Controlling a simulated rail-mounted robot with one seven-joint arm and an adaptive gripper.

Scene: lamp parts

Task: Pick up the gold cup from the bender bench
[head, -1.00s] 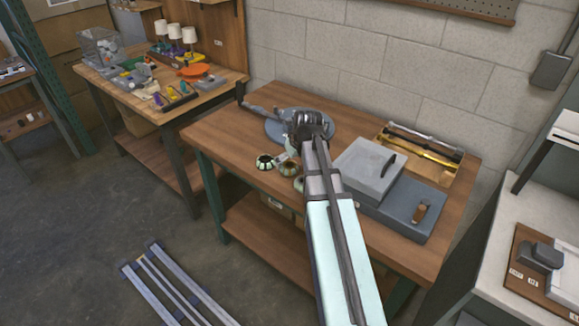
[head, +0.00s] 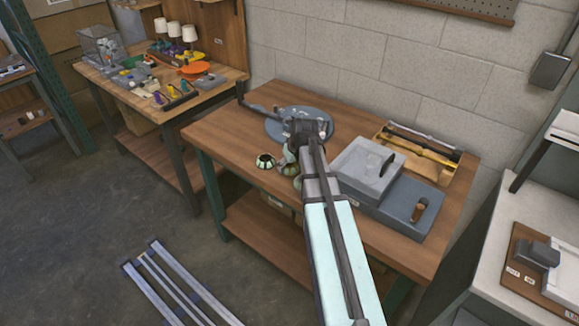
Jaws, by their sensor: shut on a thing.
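My gripper (head: 288,157) is over the wooden bender bench (head: 225,135), mostly hidden behind my own arm. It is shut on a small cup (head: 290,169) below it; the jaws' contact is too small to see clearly. The cup's colour looks olive-gold, though it is hard to tell. Another small round cup (head: 265,161), pale green with a dark centre, stands to the left, apart from the gripper. A further greenish cup (head: 297,182) is partly covered by my arm.
A blue-grey round bender plate (head: 275,128) with a long lever lies behind my gripper. A grey box and tray (head: 410,215) sit to the right, with a wooden tray of rods (head: 430,153) behind. The bench's left part is clear.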

